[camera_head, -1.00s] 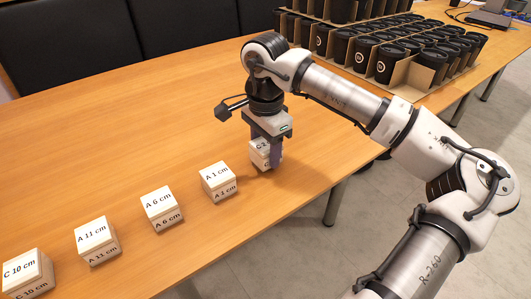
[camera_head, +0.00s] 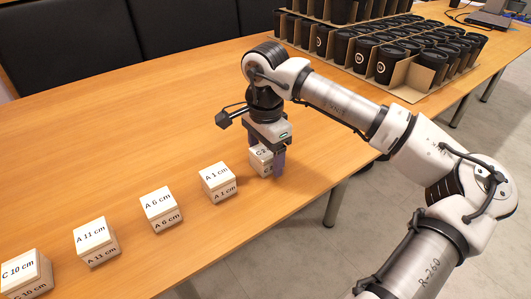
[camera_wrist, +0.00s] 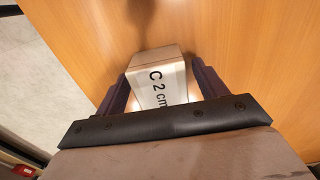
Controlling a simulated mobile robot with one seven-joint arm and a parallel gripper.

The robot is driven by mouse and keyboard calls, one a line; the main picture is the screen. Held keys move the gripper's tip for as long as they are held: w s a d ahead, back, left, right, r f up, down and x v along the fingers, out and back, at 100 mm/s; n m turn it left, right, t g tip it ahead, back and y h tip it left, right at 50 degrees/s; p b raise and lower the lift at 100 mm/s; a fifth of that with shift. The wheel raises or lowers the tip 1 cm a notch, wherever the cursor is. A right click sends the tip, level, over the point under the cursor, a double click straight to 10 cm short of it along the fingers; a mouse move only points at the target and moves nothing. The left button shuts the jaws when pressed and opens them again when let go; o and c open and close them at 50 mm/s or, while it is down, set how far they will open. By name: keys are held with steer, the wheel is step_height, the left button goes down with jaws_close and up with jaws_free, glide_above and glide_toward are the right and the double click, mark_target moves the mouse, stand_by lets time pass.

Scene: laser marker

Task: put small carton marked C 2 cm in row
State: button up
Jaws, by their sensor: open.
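The small carton marked C 2 cm (camera_head: 260,157) stands on the wooden table, at the right end of a line of white cartons. Its marked top also shows in the wrist view (camera_wrist: 158,80). My gripper (camera_head: 267,165) is open and points down over this carton. In the wrist view the two dark fingers (camera_wrist: 160,88) stand on either side of it, with a gap visible at the right finger. The near part of the carton is hidden by my gripper's body in the wrist view.
Cartons marked A 1 cm (camera_head: 218,182), A 6 cm (camera_head: 161,209), A 11 cm (camera_head: 96,241) and C 10 cm (camera_head: 27,272) stand spaced apart along the table's front. Black cups in a cardboard holder (camera_head: 401,92) stand at the back right. The table (camera_head: 130,130) behind the cartons is clear.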

mark_target(266, 150)
step_height(266, 150, up, 12)
steer(key=p, duration=0.1)
steer(key=shift+r, duration=0.15)
stand_by(0.4)
